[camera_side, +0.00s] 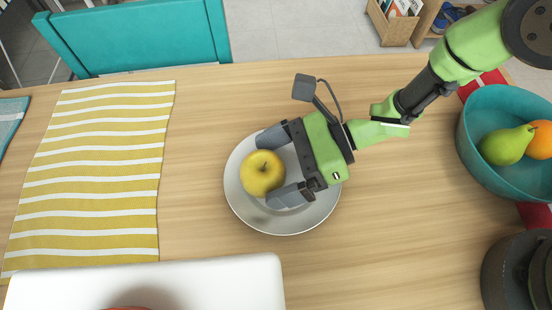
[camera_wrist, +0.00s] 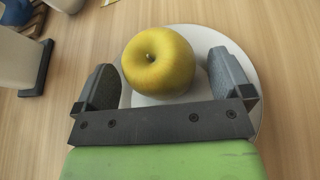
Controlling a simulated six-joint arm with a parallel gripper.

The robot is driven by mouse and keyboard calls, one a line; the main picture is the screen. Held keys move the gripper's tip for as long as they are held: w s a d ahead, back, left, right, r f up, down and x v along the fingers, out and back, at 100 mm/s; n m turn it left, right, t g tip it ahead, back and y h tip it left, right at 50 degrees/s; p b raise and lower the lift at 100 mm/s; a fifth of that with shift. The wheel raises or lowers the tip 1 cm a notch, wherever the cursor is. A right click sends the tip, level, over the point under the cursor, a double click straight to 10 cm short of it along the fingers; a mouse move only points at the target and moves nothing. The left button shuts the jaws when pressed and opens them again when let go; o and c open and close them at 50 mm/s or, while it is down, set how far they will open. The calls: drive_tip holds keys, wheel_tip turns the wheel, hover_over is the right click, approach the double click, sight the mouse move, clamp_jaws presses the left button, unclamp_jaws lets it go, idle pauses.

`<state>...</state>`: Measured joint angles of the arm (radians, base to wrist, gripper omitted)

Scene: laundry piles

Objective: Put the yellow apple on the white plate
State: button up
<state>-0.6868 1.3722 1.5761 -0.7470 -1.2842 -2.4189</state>
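The yellow apple (camera_side: 262,173) is over the left part of the white plate (camera_side: 290,222), within its rim. It also shows in the wrist view (camera_wrist: 158,62), just beyond my fingertips, with the plate (camera_wrist: 252,78) under and around it. My gripper (camera_side: 276,166) is low over the plate, its green body to the right of the apple. The two grey fingers are spread wide, one on each side of the apple. In the wrist view a gap shows between the apple and each finger (camera_wrist: 162,75). The plate's right part is hidden under my gripper.
A teal bowl (camera_side: 468,150) with a green pear (camera_side: 506,146) and an orange (camera_side: 540,140) stands at the right. A yellow striped cloth (camera_side: 95,175) lies at the left. A white object (camera_side: 215,283) is at the front left. Bare wood surrounds the plate.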

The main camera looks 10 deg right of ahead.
idle(0.4)
drive_tip(key=shift+r, duration=0.3)
drive_tip(key=v, duration=1.2)
drive_tip(key=shift+r, duration=0.15)
drive_tip(key=shift+w, duration=0.1)
